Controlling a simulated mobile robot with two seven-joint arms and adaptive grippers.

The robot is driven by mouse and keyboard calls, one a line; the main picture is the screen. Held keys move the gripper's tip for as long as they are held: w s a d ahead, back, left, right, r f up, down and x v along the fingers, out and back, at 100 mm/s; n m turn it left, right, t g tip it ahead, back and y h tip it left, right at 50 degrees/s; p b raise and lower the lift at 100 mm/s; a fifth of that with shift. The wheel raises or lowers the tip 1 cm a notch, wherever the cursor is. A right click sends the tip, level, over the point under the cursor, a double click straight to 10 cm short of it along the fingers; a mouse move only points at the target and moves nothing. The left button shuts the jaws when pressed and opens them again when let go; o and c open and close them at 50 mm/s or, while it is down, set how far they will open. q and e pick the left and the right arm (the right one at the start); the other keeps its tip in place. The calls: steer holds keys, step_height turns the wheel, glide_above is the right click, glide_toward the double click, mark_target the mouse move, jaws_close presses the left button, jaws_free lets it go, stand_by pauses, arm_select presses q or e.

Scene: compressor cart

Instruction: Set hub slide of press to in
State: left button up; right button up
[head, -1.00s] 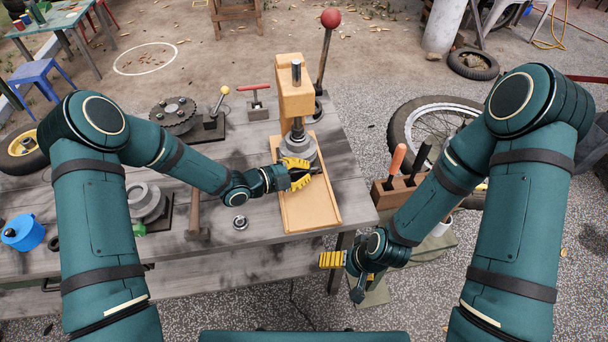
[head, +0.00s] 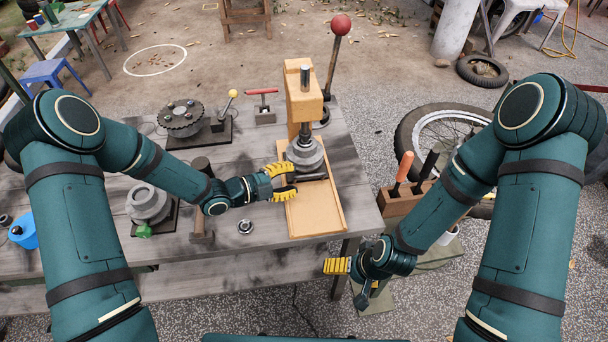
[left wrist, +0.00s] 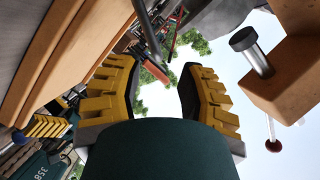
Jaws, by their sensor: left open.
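The press (head: 304,103) is an orange-tan frame at the table's right end. A grey stepped hub (head: 304,153) sits under its ram, at the back of a tan tray (head: 315,215). A dark bar (head: 314,177) lies across the tray just in front of the hub. My left gripper (head: 287,182) is open at the tray's left edge, its yellow fingers beside the bar's left end; I see nothing between them. The left wrist view shows both fingers (left wrist: 157,95) apart and the press head (left wrist: 292,80). My right gripper (head: 345,271) hangs beyond the table's front right corner, partly hidden.
The press lever with a red ball (head: 340,25) rises behind the frame. A hammer (head: 201,205), a small ring (head: 245,227) and a grey pulley (head: 149,203) lie left of the tray. A wooden tool holder (head: 400,199) stands to the right. The tray's front is clear.

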arm_select(q)
steer(key=v, duration=0.6)
stand_by(0.5)
